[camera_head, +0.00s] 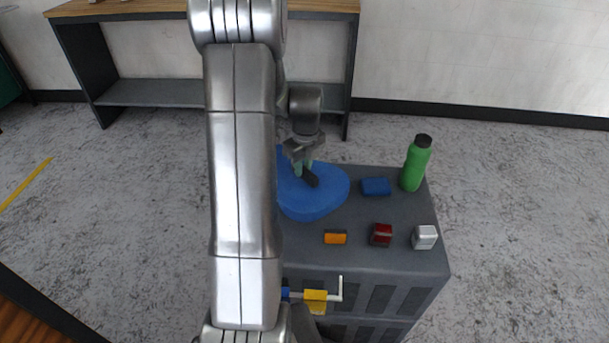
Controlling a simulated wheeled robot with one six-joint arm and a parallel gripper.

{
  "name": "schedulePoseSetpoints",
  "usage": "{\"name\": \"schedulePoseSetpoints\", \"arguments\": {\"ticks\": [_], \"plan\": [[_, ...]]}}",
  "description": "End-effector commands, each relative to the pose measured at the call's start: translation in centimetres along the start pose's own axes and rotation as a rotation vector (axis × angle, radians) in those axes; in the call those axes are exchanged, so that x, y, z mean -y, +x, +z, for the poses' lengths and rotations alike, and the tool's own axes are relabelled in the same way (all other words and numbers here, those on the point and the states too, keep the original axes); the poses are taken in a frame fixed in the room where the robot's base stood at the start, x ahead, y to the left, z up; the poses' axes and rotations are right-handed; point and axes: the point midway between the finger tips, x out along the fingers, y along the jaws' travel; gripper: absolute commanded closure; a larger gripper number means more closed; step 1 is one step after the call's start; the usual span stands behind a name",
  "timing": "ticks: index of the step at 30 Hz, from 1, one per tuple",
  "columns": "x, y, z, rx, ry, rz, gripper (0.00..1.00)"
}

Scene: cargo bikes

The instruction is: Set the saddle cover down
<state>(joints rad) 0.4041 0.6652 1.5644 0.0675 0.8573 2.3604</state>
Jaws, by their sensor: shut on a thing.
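The saddle cover (318,202) is a blue, rounded, flat piece at the left part of the grey cart top (360,260). My gripper (306,173) is above it, fingers pointing down, shut on it around a dark part near its upper middle. My arm hides the cover's left side. I cannot tell whether its underside touches the cart top or hangs just above it.
On the cart top stand a green bottle (415,165), a small blue box (376,187), an orange block (335,237), a red light (381,235) and a silver light (425,237). A yellow-banded tool (315,295) is at the front face. A wooden-topped bench (130,10) stands behind.

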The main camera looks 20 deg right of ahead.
Motion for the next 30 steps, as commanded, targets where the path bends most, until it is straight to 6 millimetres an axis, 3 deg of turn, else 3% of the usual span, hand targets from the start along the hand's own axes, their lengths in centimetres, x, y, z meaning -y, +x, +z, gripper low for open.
{"name": "schedulePoseSetpoints", "arguments": {"ticks": [5,16,17,20,30], "plan": [[0.0,2.6,-0.2,-0.001,-0.001,0.001,1.0],[0.0,3.1,-0.2,0.0,-0.001,0.0,1.0],[0.0,3.1,-0.2,0.0,-0.001,0.0,0.77],[0.0,3.0,-0.2,0.0,-0.001,0.0,0.59],[0.0,2.5,-0.2,0.001,-0.001,-0.001,0.59]]}}
